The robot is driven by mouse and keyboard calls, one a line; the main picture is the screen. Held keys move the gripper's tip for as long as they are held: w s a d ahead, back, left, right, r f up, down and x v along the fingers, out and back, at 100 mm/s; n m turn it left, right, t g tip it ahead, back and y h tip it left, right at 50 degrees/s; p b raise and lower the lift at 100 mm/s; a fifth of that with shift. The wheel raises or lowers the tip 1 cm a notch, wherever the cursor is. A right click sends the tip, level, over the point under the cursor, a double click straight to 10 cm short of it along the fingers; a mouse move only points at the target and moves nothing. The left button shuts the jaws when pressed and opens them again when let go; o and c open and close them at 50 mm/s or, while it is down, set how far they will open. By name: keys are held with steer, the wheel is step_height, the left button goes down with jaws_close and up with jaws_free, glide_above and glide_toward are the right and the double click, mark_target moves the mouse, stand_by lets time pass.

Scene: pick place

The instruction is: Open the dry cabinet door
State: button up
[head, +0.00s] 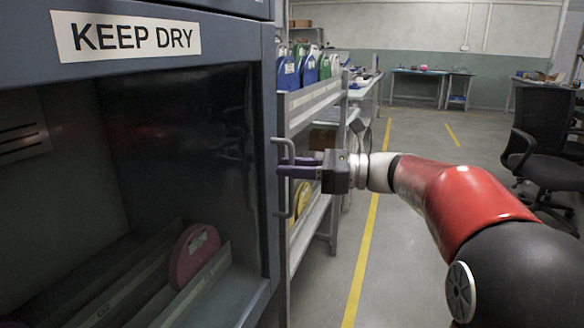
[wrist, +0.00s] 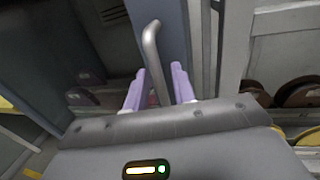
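The dry cabinet (head: 160,10) fills the left of the head view, with a "KEEP DRY" label (head: 125,37). Its dark-framed door (head: 268,130) looks shut, with no clear gap at its edge. A vertical metal bar handle (head: 291,205) is on the door's right side; it also shows in the wrist view (wrist: 151,45). My gripper (head: 300,166) reaches the handle from the right. In the wrist view its purple fingers (wrist: 158,88) stand on either side of the bar, apart, with some room around it. The exact contact at the fingertips is hidden.
A rack (head: 315,100) with coloured reels stands just right of the cabinet, behind my gripper. A pink reel (head: 194,252) sits inside the cabinet. An office chair (head: 545,150) is at the far right. The floor by the yellow line (head: 362,260) is clear.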

steer(key=shift+a, duration=0.25)
steer(key=shift+c, duration=0.3)
jaws_close()
steer(key=shift+d, duration=0.1)
